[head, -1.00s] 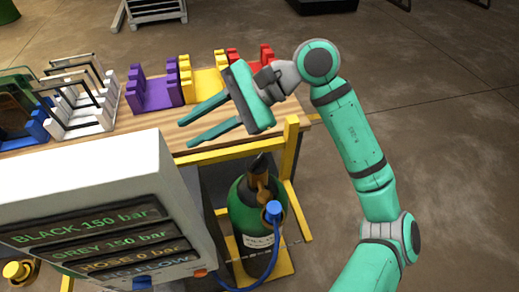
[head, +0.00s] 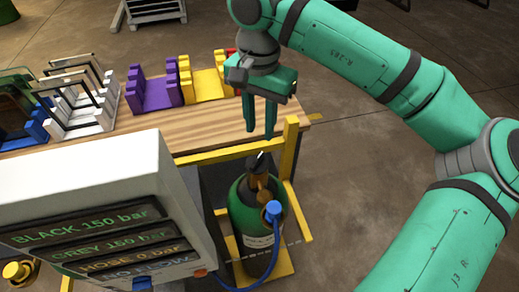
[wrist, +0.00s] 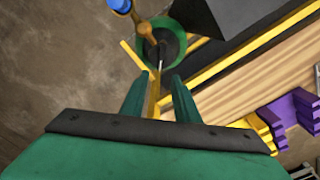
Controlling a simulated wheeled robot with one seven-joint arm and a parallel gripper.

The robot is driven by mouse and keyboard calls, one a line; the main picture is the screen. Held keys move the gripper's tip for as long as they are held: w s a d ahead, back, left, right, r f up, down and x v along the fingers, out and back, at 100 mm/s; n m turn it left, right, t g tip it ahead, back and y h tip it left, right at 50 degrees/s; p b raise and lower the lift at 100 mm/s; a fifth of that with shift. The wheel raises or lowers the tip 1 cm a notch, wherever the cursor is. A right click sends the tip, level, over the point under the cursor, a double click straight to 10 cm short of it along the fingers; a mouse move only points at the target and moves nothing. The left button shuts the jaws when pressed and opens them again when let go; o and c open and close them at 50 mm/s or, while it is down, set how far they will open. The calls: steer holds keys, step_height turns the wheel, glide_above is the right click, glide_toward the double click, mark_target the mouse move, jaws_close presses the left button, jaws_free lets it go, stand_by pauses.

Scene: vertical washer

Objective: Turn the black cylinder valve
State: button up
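A green gas cylinder (head: 245,215) stands upright in a yellow frame in front of the table. Its brass valve (head: 262,185) carries a dark knob (head: 257,163) on top. A blue connector (head: 272,211) with a blue hose sits on the valve's side. My gripper (head: 260,131) points down above the knob, open and empty, apart from it. In the wrist view the green cylinder (wrist: 174,52) and the brass valve (wrist: 144,28) show beyond my two spread fingers (wrist: 159,80).
A yellow rail (head: 235,150) runs close beside my fingers, with a yellow post (head: 290,140) to the right. A display box (head: 90,210) at front left reads BLACK 150 bar, GREY 150 bar, HOSE 0 bar. The wooden table (head: 140,125) holds purple (head: 155,92) and yellow (head: 205,82) racks.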

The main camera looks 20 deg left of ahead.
mark_target(259, 156)
step_height(259, 156, down, 9)
steer(key=shift+f, duration=0.2)
stand_by(0.3)
jaws_close()
